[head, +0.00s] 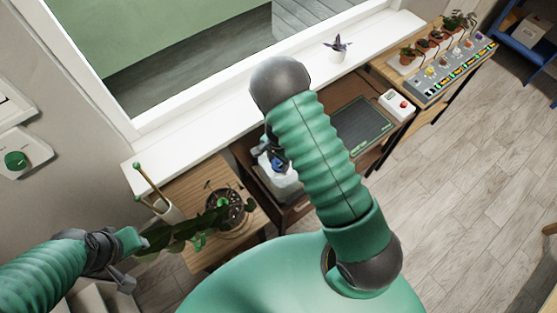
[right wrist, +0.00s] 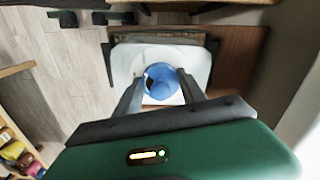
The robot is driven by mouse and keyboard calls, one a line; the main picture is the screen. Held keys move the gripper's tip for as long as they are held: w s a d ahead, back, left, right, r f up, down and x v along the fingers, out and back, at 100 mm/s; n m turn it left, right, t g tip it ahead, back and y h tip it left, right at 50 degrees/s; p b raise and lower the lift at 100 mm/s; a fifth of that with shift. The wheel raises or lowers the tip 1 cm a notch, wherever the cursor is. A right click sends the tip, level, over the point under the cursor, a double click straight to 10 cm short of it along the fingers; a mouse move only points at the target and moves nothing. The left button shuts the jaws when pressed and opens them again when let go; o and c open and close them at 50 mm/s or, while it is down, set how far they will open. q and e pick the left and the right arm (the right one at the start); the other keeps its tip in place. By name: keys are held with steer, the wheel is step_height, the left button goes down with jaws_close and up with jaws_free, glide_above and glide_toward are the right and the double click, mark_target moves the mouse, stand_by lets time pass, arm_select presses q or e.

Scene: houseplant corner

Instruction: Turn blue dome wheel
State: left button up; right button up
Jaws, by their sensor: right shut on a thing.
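The blue dome wheel (right wrist: 161,82) sits on a white housing (right wrist: 198,60) in the right wrist view. My right gripper (right wrist: 160,88) has one finger on each side of the wheel and is shut on it. In the head view, my right arm hides part of this spot; a bit of the blue wheel (head: 278,165) shows beside my right gripper (head: 266,150), above the white housing (head: 284,187). My left gripper (head: 130,262) is at the lower left, near a leafy plant and away from the wheel; its finger gap is unclear.
A potted plant (head: 228,208) stands on a wooden table left of the housing. A dark mat (head: 362,128) and a white box with a red button (head: 398,104) lie to the right. A white window sill (head: 215,135) runs behind. Floor at right is clear.

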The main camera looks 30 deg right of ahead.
steer(key=shift+m, duration=1.1)
steer(key=o, duration=1.4)
step_height(320, 180, up, 17)
steer(key=shift+w+f, duration=0.1)
